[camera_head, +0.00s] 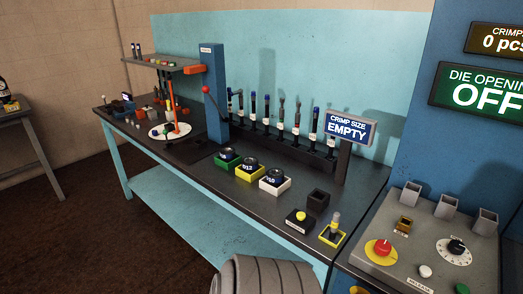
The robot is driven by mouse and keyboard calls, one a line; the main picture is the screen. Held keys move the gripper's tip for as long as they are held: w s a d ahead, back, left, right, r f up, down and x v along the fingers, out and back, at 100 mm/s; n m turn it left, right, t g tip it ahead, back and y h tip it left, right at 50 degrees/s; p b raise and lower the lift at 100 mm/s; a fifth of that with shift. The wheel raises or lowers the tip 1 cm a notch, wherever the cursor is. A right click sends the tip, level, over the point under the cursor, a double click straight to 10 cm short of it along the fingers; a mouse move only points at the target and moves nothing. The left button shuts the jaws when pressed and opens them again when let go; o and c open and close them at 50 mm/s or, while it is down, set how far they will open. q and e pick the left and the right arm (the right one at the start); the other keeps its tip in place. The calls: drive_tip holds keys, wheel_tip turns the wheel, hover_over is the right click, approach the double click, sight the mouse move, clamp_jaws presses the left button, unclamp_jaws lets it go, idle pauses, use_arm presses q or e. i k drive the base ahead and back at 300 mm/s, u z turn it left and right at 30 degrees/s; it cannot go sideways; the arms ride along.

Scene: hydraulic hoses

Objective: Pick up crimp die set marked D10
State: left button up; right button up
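Three die sets stand in a row near the front edge of the workbench, each in a coloured holder. The one in the white holder, whose label looks like D10 (275,181), is the rightmost. The die set marked D12 (250,170) is in the yellow holder in the middle. A third die set (227,158) is in the green holder at the left, and its mark is too small to read. Nothing touches the D10 die set. Neither of my grippers is in view.
The dark workbench (205,166) runs along a teal panel (300,60). Behind the dies is a row of upright dark tools (281,118). A "CRIMP SIZE EMPTY" sign (347,128) stands right. A control panel (420,235) with knobs is at the far right.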

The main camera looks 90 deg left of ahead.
sight(275, 177)
drive_tip(key=u, duration=1.05)
drive_tip(key=i, duration=0.95)
drive_tip(key=u, duration=1)
